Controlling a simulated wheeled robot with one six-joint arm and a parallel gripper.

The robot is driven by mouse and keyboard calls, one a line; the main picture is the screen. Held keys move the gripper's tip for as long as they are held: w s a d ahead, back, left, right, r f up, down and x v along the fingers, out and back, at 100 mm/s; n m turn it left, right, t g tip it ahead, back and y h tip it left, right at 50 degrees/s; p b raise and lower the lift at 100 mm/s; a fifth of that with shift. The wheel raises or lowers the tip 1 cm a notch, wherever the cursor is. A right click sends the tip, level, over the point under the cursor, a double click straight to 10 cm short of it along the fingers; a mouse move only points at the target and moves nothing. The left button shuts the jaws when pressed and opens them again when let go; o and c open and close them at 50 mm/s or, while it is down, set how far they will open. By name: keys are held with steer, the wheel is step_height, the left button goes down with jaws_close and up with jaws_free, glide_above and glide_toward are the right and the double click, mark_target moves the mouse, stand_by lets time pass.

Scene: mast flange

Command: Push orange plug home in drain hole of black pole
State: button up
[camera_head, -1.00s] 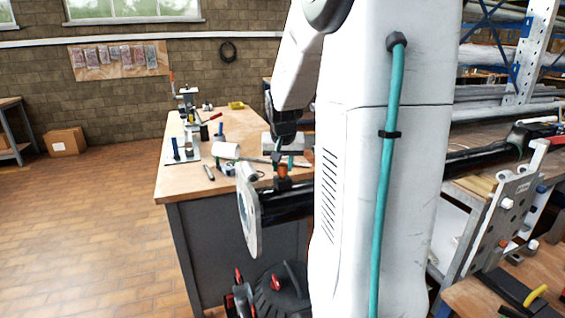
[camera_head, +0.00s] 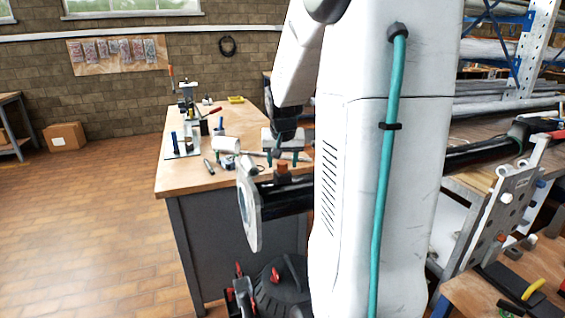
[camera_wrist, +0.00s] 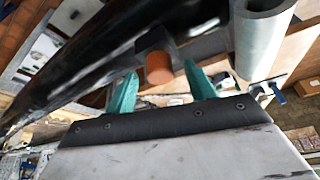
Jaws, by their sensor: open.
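The black pole (camera_head: 292,200) lies level across the view, with a pale flange plate (camera_head: 249,204) on its left end. The orange plug (camera_head: 282,168) stands upright at a dark block (camera_head: 283,178) on top of the pole, with its orange part showing above. How deep it sits is hidden. My gripper (camera_head: 283,158) is open just above the plug, fingers apart. In the wrist view the plug (camera_wrist: 158,69) shows between and beyond the two teal fingertips (camera_wrist: 160,82), with clear gaps at both sides. The pole (camera_wrist: 95,62) runs behind it.
A wooden workbench (camera_head: 185,180) with a small press (camera_head: 188,125), a white cylinder (camera_head: 226,145) and loose tools stands behind the pole. A grey tube (camera_wrist: 262,40) shows close by in the wrist view. Racks and another bench fill the right side.

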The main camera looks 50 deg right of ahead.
steer(key=v, duration=0.7)
stand_by(0.5)
steer(key=s+a+n+y, duration=0.1)
steer(key=s+a+n, duration=0.2)
steer(key=a, duration=0.7)
steer(key=s+a+f+n+g+y, duration=0.1)
steer(key=s+a+n, duration=0.2)
steer(key=s+a, duration=0.5)
steer(key=s+a+f+n+y, duration=0.1)
steer(key=s+a+n, duration=0.3)
steer(key=a, duration=0.9)
steer(key=shift+s+a+g+y, duration=0.3)
steer(key=shift+s+a, duration=0.1)
steer(key=shift+s, duration=0.65)
